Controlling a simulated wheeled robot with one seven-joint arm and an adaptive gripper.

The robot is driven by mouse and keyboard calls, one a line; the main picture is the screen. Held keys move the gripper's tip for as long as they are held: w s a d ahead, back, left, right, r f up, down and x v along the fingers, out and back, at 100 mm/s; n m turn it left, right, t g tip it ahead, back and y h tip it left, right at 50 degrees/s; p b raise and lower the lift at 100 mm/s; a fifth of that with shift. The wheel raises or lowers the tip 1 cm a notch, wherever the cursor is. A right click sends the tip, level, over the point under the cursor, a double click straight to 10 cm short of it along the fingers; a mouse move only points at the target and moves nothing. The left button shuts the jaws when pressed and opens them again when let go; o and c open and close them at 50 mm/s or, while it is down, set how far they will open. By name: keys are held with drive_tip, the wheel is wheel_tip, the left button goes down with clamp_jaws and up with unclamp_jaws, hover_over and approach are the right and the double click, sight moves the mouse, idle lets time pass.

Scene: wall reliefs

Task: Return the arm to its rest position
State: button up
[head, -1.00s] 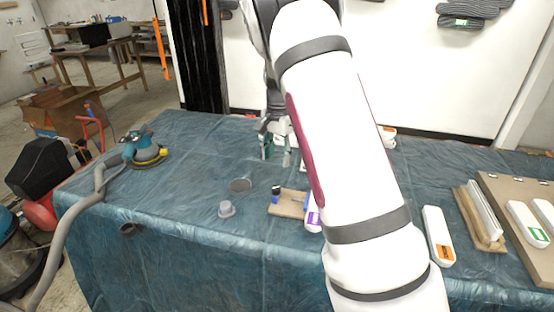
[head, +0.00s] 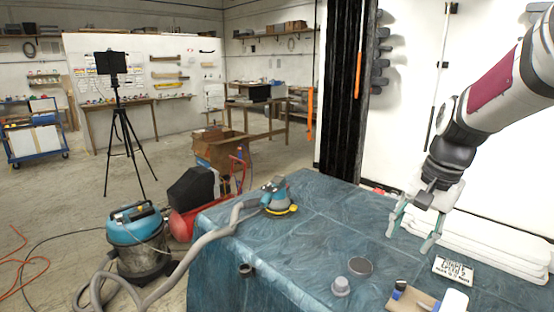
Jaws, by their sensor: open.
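My arm comes in from the upper right of the head view, white with a dark red panel. My gripper (head: 412,236) hangs at its end, pointing down above the far right part of the table. Its two greenish fingers are spread apart with nothing between them. The table (head: 290,262) is covered with blue plastic sheeting. The arm's base and upper links are out of view.
A sander (head: 277,198) with a hose stands at the table's far left. A grey cup (head: 341,287), a dark disc (head: 360,266) and a wooden board (head: 412,300) lie near the front. White stacked pieces (head: 490,245) and a lettered plate (head: 453,269) are right of the gripper. A vacuum (head: 138,245) stands on the floor.

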drive_tip(key=s+a+r+n, duration=0.1)
drive_tip(key=s+a+n, duration=0.1)
drive_tip(key=s, duration=0.6)
drive_tip(key=s+a+r+n+t, duration=0.1)
drive_tip(key=s+a+n, duration=0.2)
drive_tip(key=s, duration=0.5)
drive_tip(key=s+a+r+n+t+h, duration=0.1)
drive_tip(key=s+a+n, duration=0.2)
drive_tip(key=s, duration=0.5)
drive_tip(key=shift+r+n+p, duration=0.35)
drive_tip(key=shift+r+n, duration=0.05)
drive_tip(key=shift+n, duration=0.2)
drive_tip(key=shift+w, duration=0.1)
drive_tip(key=n+g+b, duration=0.4)
drive_tip(key=n+b, duration=0.3)
hover_over(401, 282)
wheel_tip(401, 282, down, 15)
drive_tip(key=shift+n, duration=0.3)
wheel_tip(401, 282, down, 14)
drive_tip(key=shift+f+b, duration=0.1)
drive_tip(key=shift+b, duration=0.2)
